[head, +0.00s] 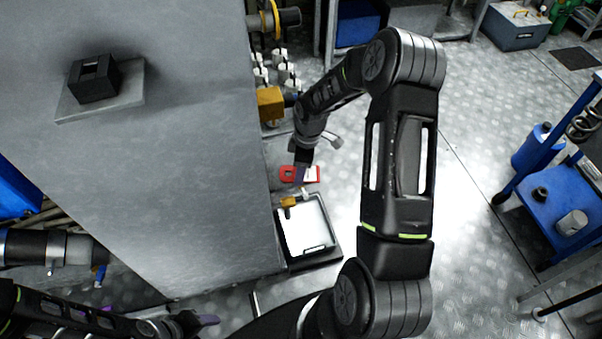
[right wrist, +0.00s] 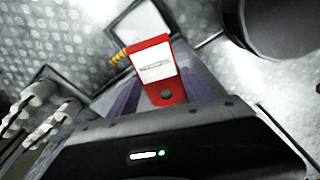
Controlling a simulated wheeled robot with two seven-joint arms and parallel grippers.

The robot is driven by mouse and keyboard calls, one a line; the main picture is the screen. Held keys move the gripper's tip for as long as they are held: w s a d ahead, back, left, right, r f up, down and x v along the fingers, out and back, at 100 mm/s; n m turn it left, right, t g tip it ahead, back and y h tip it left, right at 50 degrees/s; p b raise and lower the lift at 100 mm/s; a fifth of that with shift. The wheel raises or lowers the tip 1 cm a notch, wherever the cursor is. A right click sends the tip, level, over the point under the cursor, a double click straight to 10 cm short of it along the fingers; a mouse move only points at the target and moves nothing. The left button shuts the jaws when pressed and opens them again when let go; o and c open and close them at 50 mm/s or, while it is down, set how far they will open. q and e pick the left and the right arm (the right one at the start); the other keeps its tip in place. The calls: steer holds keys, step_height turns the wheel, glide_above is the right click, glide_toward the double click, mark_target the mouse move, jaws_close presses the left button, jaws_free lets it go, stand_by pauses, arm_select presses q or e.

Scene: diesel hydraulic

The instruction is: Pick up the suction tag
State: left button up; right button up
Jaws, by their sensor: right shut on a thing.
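The suction tag (head: 287,174) is a red tag with a white label, at the right edge of the grey block in the head view. In the right wrist view the tag (right wrist: 157,88) stands between the two purple fingers, its holed end toward my palm. My right gripper (head: 302,174) is shut on it; the fingers (right wrist: 165,92) show on both sides of the tag. My left gripper (head: 207,320) is at the bottom left of the head view, apart from the tag. Its finger gap is too unclear to tell.
A large grey block (head: 160,190) fills the left, with a black square part (head: 95,78) on top. A dark-framed white tray (head: 305,228) lies just below the tag. Valves (head: 283,70) and a yellow block (head: 270,104) stand above it.

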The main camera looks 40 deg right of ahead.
steer(key=c, duration=0.6)
steer(key=shift+d+r, duration=0.2)
steer(key=shift+r, duration=0.25)
step_height(320, 180, up, 6)
steer(key=shift+r, duration=0.2)
steer(key=s+d, duration=0.2)
steer(key=d, duration=0.4)
steer(key=s+d+b, duration=0.1)
steer(key=s+d, duration=0.1)
steer(key=d, duration=0.4)
steer(key=s+d, duration=0.2)
steer(key=d, duration=0.4)
steer(key=shift+s+d+f, duration=0.1)
steer(key=shift+s+d, duration=0.15)
steer(key=shift+s, duration=0.05)
